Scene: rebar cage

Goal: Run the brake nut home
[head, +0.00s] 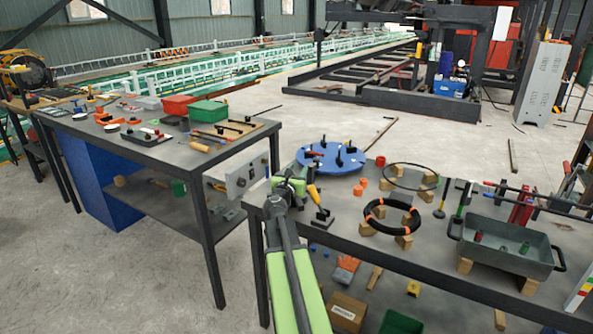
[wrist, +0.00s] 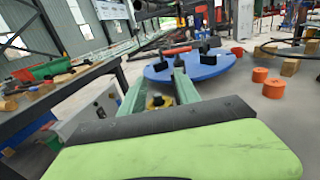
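My gripper (head: 291,184) is at the left end of the front table, beside a grey box with dials (head: 246,174). In the wrist view its two green fingers (wrist: 158,82) stand apart. A small yellow piece with a dark centre (wrist: 157,101) shows low in the gap between them. It may be the brake nut, but I cannot tell for sure, nor whether the fingers touch it. In the head view a yellow handle (head: 313,193) leans just right of the gripper, above a black block (head: 322,217). Parts of the area behind my gripper are hidden.
A blue round plate (head: 325,164) with black knobs lies just beyond. Orange cups (head: 359,188), a black ring with orange bands (head: 378,224) on wooden blocks and a grey tray (head: 505,252) stand to the right. Another table (head: 150,150) is left, with a floor gap between.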

